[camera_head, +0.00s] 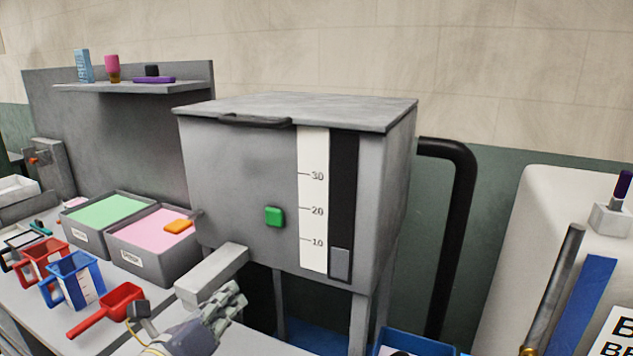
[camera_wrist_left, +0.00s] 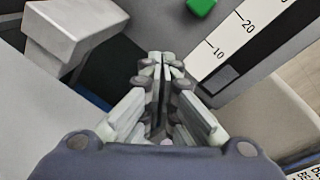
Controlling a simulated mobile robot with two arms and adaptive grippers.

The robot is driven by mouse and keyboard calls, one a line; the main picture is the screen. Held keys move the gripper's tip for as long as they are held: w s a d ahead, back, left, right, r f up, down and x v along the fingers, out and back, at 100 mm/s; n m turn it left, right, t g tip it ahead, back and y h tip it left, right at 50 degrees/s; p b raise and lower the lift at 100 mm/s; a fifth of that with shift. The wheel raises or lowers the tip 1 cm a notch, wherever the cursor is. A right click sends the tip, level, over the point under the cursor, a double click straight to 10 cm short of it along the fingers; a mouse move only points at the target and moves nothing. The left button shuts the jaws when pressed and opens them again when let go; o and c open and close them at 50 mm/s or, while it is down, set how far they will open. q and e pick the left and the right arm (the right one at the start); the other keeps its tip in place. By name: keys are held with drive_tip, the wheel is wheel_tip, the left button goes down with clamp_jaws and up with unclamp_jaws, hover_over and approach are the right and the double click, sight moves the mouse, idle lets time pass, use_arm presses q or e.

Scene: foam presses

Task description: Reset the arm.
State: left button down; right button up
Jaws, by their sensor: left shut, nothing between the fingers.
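My left gripper (camera_head: 226,304) is at the bottom middle of the head view, in front of the grey press box and just below its spout. In the left wrist view the gripper (camera_wrist_left: 160,62) is shut with its fingertips together and nothing between them. The grey press box (camera_head: 237,167) carries a green button (camera_head: 274,216) and a white scale strip (camera_head: 313,200). The grey spout (camera_head: 211,275) sticks out to the left of the gripper; the spout (camera_wrist_left: 80,30) also shows in the wrist view, apart from the fingers. My right gripper is not in view.
A red scoop (camera_head: 112,308), a blue jug (camera_head: 72,280) and a red jug (camera_head: 40,262) stand on the table at left. Bins of green powder (camera_head: 108,211) and pink powder (camera_head: 152,237) stand behind them. A black pipe (camera_head: 458,230) runs down right of the box.

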use_arm(q)
drive_tip(key=s+a+f+n+g+y, duration=0.1)
drive_tip(key=s+f+n+g, duration=0.1)
drive_tip(key=f+n, duration=0.4)
drive_tip(key=s+f+n+g+y, duration=0.1)
drive_tip(key=s+f+n+g, duration=0.1)
drive_tip(key=s+f+n, duration=0.3)
drive_tip(key=s+a+f+n+g+y, duration=0.1)
drive_tip(key=s+f+n, duration=0.3)
drive_tip(key=f+n, duration=0.4)
drive_tip(key=shift+a+f+n+g+y, duration=0.3)
drive_tip(key=shift+a+f+g+y, duration=0.05)
drive_tip(key=shift+g+y, duration=0.25)
drive_tip(key=s+a+f+n+g, duration=0.1)
drive_tip(key=s+f+n+g, duration=0.2)
drive_tip(key=s+f+n, duration=0.4)
drive_tip(key=s+f+n+g, duration=0.3)
drive_tip(key=s+n, duration=0.1)
drive_tip(key=s, duration=0.5)
wheel_tip(320, 180, down, 27)
drive_tip(key=s+g, duration=0.1)
drive_tip(key=s+a+f+g, duration=0.1)
drive_tip(key=s+a+f, duration=0.2)
drive_tip(key=s+f, duration=1.2)
drive_tip(key=shift+s+a+f+m+g+y, duration=0.15)
drive_tip(key=shift+s+f+m+g+y, duration=0.15)
drive_tip(key=shift+s, duration=0.7)
